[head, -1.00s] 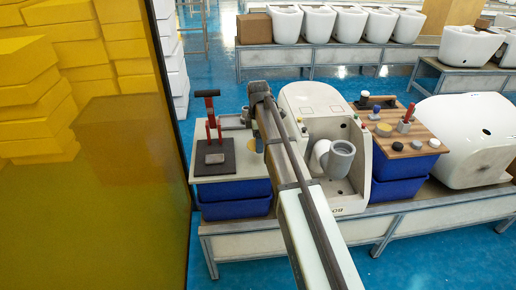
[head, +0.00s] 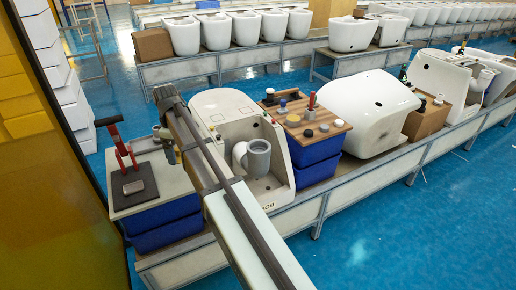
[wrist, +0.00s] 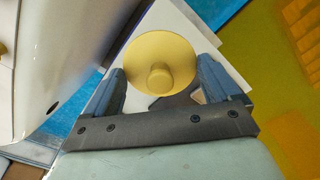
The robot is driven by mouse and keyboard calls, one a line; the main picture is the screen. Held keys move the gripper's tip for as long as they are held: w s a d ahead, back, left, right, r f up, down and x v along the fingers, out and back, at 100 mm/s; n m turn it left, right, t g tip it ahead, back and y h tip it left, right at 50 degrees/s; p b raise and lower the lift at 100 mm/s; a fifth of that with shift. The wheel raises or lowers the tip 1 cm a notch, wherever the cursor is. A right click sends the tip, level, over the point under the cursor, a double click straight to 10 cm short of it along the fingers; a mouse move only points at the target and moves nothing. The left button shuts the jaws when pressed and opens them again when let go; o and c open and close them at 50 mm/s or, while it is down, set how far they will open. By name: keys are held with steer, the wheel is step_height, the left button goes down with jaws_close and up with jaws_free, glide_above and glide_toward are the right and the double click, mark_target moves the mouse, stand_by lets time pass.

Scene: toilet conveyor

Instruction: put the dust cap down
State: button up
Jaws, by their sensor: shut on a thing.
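The dust cap (wrist: 150,50) is a round yellow disc with a small knob in its middle. In the wrist view my gripper (wrist: 163,70) is shut on it, one blue-grey finger on each side. A pale worktop (wrist: 180,14) lies beneath the cap; I cannot tell whether they touch. In the head view my gripper (head: 172,150) hangs over the right part of this worktop (head: 150,205), and the arm hides much of it. The cap is too small to make out there.
A red-handled clamp (head: 120,148) stands by a dark pad (head: 133,200) on the worktop's left. A white toilet (head: 222,105) stands close right of my arm. Beyond it, a wooden board (head: 325,132) carries several small parts, including another yellowish disc (head: 308,133).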

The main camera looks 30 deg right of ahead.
steer(key=s+d+r+m, duration=0.6)
steer(key=d+m, duration=0.1)
steer(key=s+d+r+n, duration=0.1)
steer(key=d+r+n, duration=0.1)
steer(key=d+n, duration=0.65)
steer(key=s+d+r+n, duration=0.1)
steer(key=d+r+n, duration=0.35)
steer(key=d, duration=0.75)
steer(key=shift+f+n, duration=0.5)
steer(key=shift+f, duration=2.45)
steer(key=shift+f+n, duration=0.5)
steer(key=shift+f, duration=2.45)
steer(key=shift+f, duration=0.25)
steer(key=o, duration=0.7)
steer(key=shift+o, duration=0.2)
